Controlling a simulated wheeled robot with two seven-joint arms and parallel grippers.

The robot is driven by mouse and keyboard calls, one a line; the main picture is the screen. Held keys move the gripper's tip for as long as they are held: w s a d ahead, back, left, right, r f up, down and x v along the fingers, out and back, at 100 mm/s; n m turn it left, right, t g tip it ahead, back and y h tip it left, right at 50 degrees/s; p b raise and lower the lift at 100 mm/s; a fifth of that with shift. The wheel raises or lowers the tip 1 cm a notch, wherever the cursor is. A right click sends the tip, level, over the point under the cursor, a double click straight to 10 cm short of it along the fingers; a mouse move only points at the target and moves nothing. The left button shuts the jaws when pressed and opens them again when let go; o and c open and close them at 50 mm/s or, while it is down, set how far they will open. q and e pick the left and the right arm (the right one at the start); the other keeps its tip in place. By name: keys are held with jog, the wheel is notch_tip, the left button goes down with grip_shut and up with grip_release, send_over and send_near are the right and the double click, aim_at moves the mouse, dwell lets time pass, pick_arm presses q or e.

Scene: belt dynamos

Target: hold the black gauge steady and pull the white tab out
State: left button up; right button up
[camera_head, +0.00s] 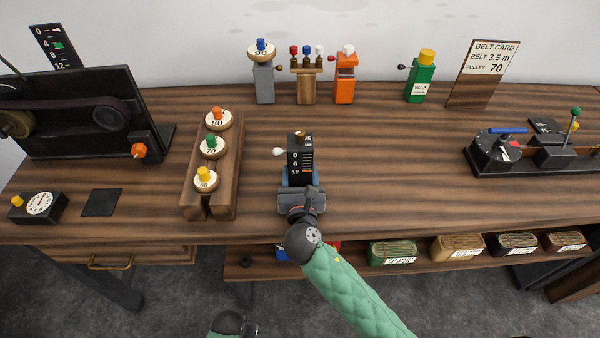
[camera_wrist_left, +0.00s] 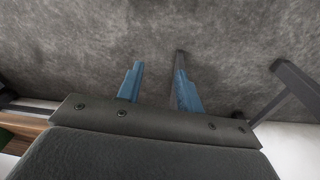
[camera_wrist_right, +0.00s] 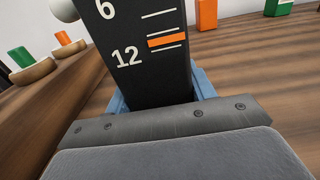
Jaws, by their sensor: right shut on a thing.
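The black gauge (camera_head: 295,160) stands upright mid-table, with white numbers, an orange mark and a brass knob on top. It fills the middle of the right wrist view (camera_wrist_right: 150,60). The white tab (camera_head: 279,152) sticks out of its left side as a rounded knob and is partly visible in the right wrist view (camera_wrist_right: 65,9). My right gripper (camera_head: 299,180) is shut on the gauge's lower part, one blue finger on each side. My left gripper (camera_wrist_left: 158,85) is open and empty, over the grey floor; its fingers are not visible in the head view.
A wooden rack (camera_head: 223,196) with several numbered pulleys stands left of the gauge. A dial device (camera_head: 498,150) sits right. The table between gauge and dial is clear.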

pick_arm(q)
jog(key=shift+o, duration=0.3)
jog(key=shift+w+r, duration=0.1)
jog(key=w+d+r+n+h, duration=0.1)
jog(key=w+d+r+h, duration=0.15)
jog(key=w+r, duration=0.4)
jog(key=w+d+r+n+h, duration=0.1)
jog(key=w+d+r+h, duration=0.15)
jog(key=r, duration=0.65)
jog(key=d+r+n+g+h, duration=0.1)
jog(key=d+r+h, duration=0.15)
jog(key=r, duration=0.85)
jog(key=d+r+g+h, duration=0.1)
jog(key=r+h, duration=0.3)
jog(key=r, duration=0.8)
jog(key=w+a+r+n+t+h, duration=0.25)
jog(key=w+r+n, duration=0.45)
jog(key=r, duration=0.5)
jog(key=n+t, duration=0.3)
jog(key=n, duration=0.1)
send_near(280, 152)
jog(key=x, duration=0.8)
jog(key=shift+w+a+f+g+y, duration=0.15)
jog(key=shift+w+f+g+y, duration=0.15)
jog(key=shift+w+g, duration=0.15)
